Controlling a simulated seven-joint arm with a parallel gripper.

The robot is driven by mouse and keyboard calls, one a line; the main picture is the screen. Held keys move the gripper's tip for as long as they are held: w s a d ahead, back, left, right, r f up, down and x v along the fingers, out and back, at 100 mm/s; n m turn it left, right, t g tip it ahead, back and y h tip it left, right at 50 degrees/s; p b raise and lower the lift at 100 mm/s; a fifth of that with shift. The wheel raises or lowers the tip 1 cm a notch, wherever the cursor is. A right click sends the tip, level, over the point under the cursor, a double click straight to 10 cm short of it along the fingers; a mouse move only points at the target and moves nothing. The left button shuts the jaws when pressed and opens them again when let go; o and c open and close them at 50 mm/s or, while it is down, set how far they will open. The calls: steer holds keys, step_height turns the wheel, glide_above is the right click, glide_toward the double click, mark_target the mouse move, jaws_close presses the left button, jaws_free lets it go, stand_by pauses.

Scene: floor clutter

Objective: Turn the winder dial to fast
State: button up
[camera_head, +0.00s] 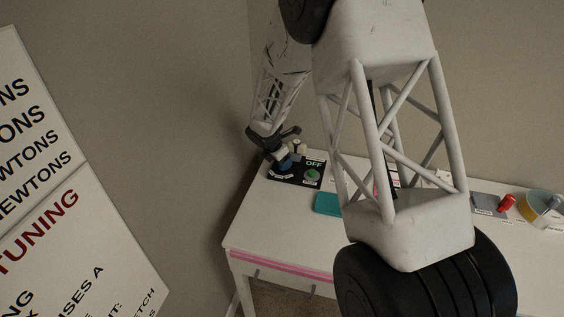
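A black control panel (321,181) lies at the left end of the white table, with a label reading OFF and a green button (313,175). My gripper (284,158) is at the panel's left part, over or against a blue, knob-like part (286,170). The gripper hides much of that part, so I cannot tell whether it is the winder dial, where it points, or whether the fingers touch it. The finger opening is too small and dark to read. No label reading fast is legible.
The white table (262,220) has a pink stripe along its front edge. A teal block (327,203) lies near the panel. A red handle (506,202) and a yellow-grey roll (538,206) are at the right. A large sign (70,200) stands left. My arm hides the table's middle.

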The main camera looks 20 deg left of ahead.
steer(key=shift+x, duration=0.75)
steer(key=c, duration=0.9)
